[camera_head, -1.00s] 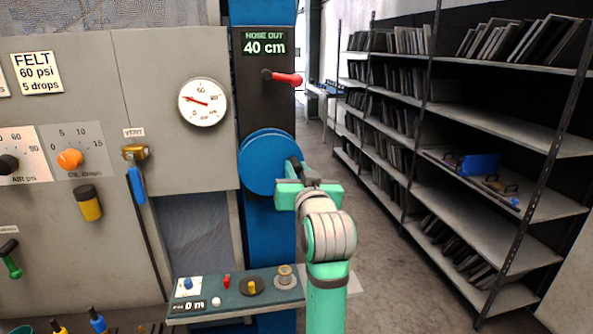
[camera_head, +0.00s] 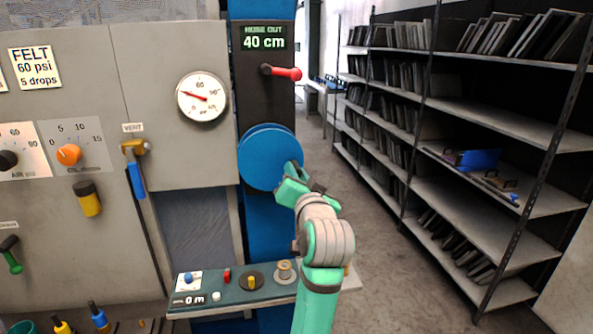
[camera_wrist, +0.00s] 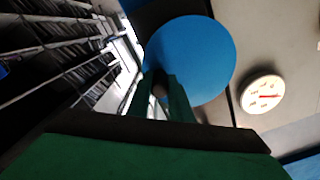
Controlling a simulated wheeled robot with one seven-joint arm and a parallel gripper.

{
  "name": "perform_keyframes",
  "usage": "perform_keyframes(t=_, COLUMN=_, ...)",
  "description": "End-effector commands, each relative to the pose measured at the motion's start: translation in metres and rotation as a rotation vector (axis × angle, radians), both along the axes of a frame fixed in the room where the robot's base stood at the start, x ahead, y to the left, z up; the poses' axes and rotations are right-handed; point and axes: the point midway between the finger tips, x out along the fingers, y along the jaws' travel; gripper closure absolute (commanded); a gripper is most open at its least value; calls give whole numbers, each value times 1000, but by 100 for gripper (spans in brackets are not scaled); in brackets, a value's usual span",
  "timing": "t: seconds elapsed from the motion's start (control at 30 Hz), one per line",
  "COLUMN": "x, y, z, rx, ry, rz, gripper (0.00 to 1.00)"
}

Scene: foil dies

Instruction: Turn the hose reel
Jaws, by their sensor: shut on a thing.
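The hose reel is a blue disc (camera_head: 266,158) on the front of a blue and dark column, and it also fills the upper middle of the wrist view (camera_wrist: 195,60). My gripper (camera_head: 293,172) is at the disc's lower right edge. In the wrist view my green fingers (camera_wrist: 161,96) are shut around a dark, rounded crank knob (camera_wrist: 160,82) in front of the disc. The fingers hide most of the knob. A display (camera_head: 264,38) above the reel reads "HOSE OUT 40 cm".
A red-handled lever (camera_head: 284,72) is above the reel. A round gauge (camera_head: 202,96) and a blue-handled vent valve (camera_head: 136,175) are to the left. A small control shelf (camera_head: 235,286) juts out below. Metal shelving (camera_head: 480,190) stands right, past open floor.

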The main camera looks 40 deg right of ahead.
Motion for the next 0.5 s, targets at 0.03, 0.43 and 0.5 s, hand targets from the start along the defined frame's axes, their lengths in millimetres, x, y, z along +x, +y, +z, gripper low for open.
perform_keyframes(t=0.03, x=0, y=0, z=-2, rx=23, ry=-14, rz=0, gripper=100)
perform_keyframes(t=0.43, x=1, y=1, z=-7, rx=117, ry=-76, rz=-1, gripper=100)
perform_keyframes(t=0.5, x=1, y=1, z=-8, rx=119, ry=-78, rz=-1, gripper=100)
